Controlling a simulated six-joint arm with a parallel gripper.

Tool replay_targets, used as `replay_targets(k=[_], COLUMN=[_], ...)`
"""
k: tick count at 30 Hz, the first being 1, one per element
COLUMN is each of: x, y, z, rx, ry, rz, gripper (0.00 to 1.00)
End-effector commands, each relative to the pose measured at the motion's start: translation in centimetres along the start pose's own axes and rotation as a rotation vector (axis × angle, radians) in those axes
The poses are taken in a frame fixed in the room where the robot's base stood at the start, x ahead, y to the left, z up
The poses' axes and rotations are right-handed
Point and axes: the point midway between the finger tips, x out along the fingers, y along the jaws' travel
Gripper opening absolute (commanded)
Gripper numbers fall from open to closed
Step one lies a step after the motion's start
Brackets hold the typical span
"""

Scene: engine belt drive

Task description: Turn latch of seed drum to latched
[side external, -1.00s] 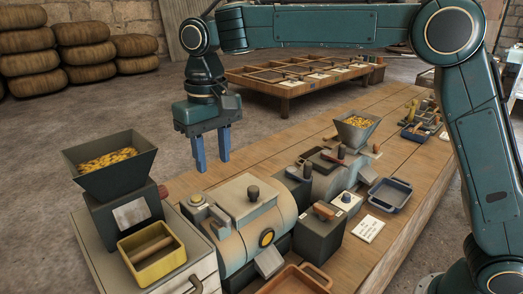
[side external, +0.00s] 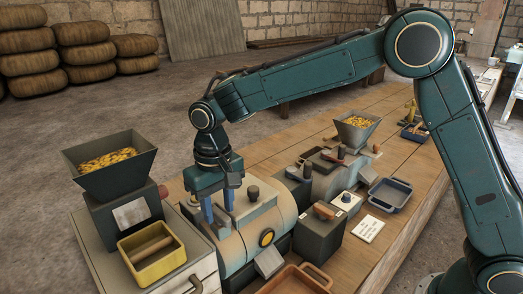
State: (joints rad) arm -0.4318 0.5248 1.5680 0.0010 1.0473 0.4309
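A rounded cream and green drum (side external: 236,238) lies on the bench, with a dark knob (side external: 253,193) on top and a yellow round cap (side external: 267,237) on its front end. I take it as the seed drum. My gripper (side external: 219,215) points down over the drum's upper left part, left of the dark knob. Its two blue fingers stand apart, with the tips low at the drum's top. The small fittings on that side are mostly hidden behind the fingers. I cannot make out the latch or its position, or whether the fingers touch anything.
A hopper of yellow grain (side external: 108,162) and a yellow box (side external: 152,254) stand at left. A dark green box (side external: 319,234), a second hopper (side external: 357,130), a blue tray (side external: 390,193) and an orange tray (side external: 296,280) are to the right. A white card (side external: 368,229) lies on the bench.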

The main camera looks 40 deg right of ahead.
Motion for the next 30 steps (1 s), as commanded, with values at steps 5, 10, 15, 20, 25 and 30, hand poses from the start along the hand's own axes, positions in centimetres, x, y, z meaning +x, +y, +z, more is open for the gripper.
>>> replay_targets(k=[5,10,15,20,25,30], x=[0.44,0.43,0.41,0.40,0.38,0.38], y=[-0.01,-0.01,0.00,-0.01,-0.01,-0.01], z=[-0.01,-0.01,-0.01,-0.01,-0.01,-0.01], rx=[0.000,0.000,0.000,0.000,-0.008,-0.044], ry=[0.001,0.001,0.001,0.001,0.001,0.000], rz=[0.000,0.000,0.000,0.000,0.000,0.000], gripper=[0.37,0.37,0.12,0.00,0.00,0.00])
